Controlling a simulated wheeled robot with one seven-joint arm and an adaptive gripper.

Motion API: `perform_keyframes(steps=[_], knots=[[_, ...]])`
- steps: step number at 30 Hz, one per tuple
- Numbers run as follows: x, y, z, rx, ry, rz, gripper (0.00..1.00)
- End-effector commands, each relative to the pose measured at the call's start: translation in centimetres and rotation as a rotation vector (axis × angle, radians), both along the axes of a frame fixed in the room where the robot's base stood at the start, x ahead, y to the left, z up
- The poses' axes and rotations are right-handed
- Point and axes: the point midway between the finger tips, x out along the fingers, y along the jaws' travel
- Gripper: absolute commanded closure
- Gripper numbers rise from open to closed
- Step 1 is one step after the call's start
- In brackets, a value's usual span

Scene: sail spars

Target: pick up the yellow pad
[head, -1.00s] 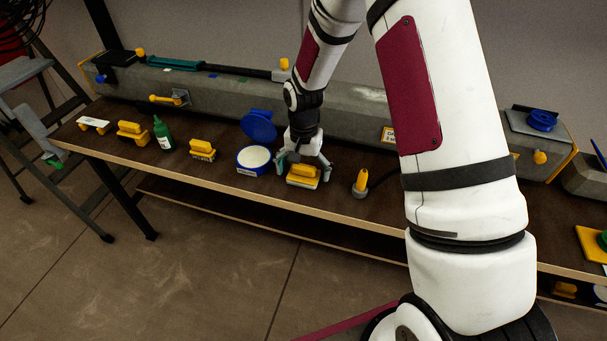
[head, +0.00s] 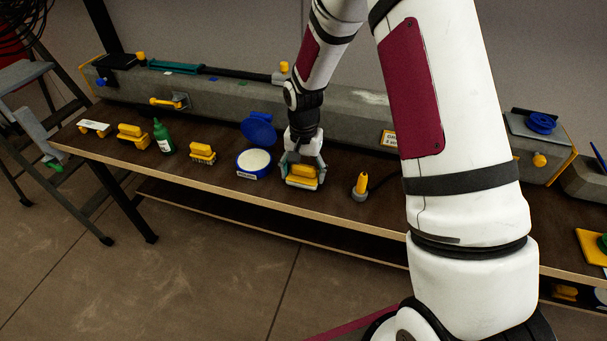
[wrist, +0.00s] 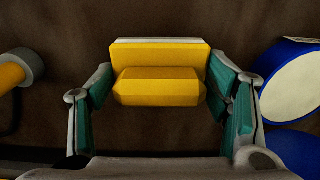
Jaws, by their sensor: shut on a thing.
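The yellow pad (head: 303,172) sits on the brown bench near its front edge, a yellow block with a raised yellow grip and a pale underside. It also shows in the middle of the wrist view (wrist: 160,57). My gripper (head: 304,170) points down over it, its two teal-lined fingers shut on its two ends. In the wrist view a finger of my gripper (wrist: 160,92) stands against each side of the pad. The pad appears to rest on the bench; I see no clear gap beneath it.
An open round tub (head: 254,163) with a blue lid (head: 259,127) stands just left of the pad. A yellow-handled tool (head: 360,186) stands to the right. Further left are a yellow brush (head: 202,153), a green bottle (head: 163,137) and another yellow block (head: 133,136). A long grey beam (head: 230,97) runs behind.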

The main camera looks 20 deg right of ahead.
Motion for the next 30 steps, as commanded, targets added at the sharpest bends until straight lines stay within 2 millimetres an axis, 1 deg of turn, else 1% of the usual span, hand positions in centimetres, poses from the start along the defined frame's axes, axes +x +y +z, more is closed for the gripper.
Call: perform_keyframes(steps=[5, 6, 11, 18, 21, 24, 30], knots=[[0.1, 0.0, 2.4, -0.001, -0.004, 0.001, 0.58], [-0.4, -0.1, 2.8, -0.001, -0.001, 0.0, 0.58], [-4.1, -0.8, 3.0, 0.0, 0.003, 0.0, 0.58], [-10.2, -2.0, 3.5, 0.0, 0.001, -0.002, 0.58], [-12.2, -2.3, 3.7, 0.0, 0.0, -0.001, 0.58], [-13.8, -2.6, 3.8, 0.001, 0.001, -0.001, 0.58], [-15.5, -3.0, 3.9, 0.0, 0.0, 0.0, 0.58]])
